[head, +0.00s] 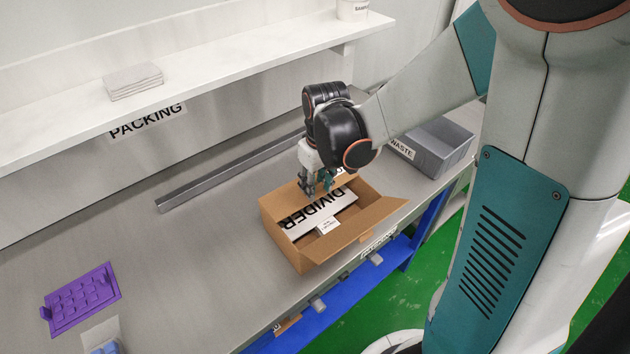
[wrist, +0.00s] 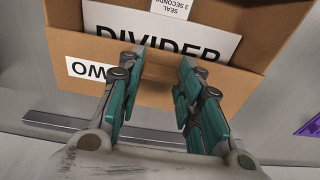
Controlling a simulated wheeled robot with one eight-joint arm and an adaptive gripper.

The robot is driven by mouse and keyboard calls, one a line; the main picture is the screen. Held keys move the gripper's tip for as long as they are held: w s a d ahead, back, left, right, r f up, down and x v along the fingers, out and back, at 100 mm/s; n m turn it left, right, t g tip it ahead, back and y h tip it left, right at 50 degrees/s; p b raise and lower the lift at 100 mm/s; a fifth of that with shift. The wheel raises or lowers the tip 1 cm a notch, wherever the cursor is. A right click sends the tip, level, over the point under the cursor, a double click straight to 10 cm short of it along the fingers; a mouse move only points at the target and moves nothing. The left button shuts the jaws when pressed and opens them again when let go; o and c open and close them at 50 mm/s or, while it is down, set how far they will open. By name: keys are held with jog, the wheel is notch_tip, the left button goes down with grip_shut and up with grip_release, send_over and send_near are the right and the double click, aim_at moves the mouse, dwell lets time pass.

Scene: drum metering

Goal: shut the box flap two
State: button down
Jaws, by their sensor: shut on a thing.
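The open cardboard box (head: 283,239) stands on the bench, with a white card marked DIVIDER (head: 313,219) inside. The card also shows in the wrist view (wrist: 113,45). My gripper (head: 319,191) is at the box's far side in the head view. Another flap (head: 382,217) stands out at the right.
A grey WASTE bin (head: 437,146) stands right of the box. A metal rail (head: 225,175) runs behind it. A purple tray (head: 80,299) lies at the left. A white shelf (head: 215,50) hangs above. The bench between tray and box is clear.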

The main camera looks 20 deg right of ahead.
jog(key=c, duration=1.1)
grip_release()
jog(key=r, duration=0.4)
jog(key=s+r, duration=0.1)
jog(key=r, duration=0.7)
jog(key=shift+s+d, duration=0.2)
jog(key=shift+s, duration=0.05)
jog(key=shift+s+a+f+m+t+b, duration=0.1)
jog(key=shift+s+m+t+b, duration=0.7)
jog(key=shift+s, duration=1.25)
jog(key=shift+s+a+r+m+t+b, duration=0.2)
jog(key=shift+s+t, duration=1)
jog(key=shift+s, duration=0.85)
jog(key=shift+s+a+f+m+t+b, duration=0.15)
jog(key=shift+s+m+t+b, duration=0.65)
jog(key=shift+s, duration=1.25)
